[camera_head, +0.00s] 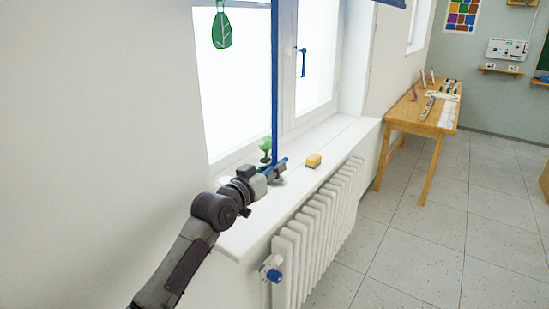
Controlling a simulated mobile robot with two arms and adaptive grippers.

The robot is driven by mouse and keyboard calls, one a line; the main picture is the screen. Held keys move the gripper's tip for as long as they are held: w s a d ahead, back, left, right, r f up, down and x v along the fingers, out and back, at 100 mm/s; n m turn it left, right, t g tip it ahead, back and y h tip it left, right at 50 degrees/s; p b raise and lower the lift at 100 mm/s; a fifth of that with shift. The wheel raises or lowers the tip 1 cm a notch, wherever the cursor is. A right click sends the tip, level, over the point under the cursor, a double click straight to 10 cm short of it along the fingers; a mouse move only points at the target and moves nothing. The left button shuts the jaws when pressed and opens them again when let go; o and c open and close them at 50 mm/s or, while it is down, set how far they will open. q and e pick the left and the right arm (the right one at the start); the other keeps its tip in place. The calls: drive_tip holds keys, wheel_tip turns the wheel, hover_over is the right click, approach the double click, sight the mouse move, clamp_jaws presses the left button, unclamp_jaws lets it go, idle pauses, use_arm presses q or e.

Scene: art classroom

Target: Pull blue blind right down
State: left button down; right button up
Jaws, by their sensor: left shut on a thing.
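A blue blind (393,3) shows only as a small strip at the top edge, over the window. A thin blue vertical strip (274,80) hangs in front of the window from the top edge down to just above the sill. My left gripper (276,171) is at the low end of this strip, above the windowsill, shut on a small blue piece (281,162) there. Whether that piece is joined to the strip cannot be told at this size. My right gripper is out of view.
A white radiator (318,225) stands below. A wooden table (411,115) stands further right; the tiled floor (410,240) is clear.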

use_arm(q)
wheel_tip(320, 180, down, 20)
drive_tip(key=b, duration=1.3)
drive_tip(key=shift+f, duration=0.25)
drive_tip(key=c, duration=1.1)
unclamp_jaws()
drive_tip(key=shift+a, duration=0.1)
drive_tip(key=shift+c, duration=0.2)
drive_tip(key=shift+r, duration=0.1)
drive_tip(key=v, duration=1.2)
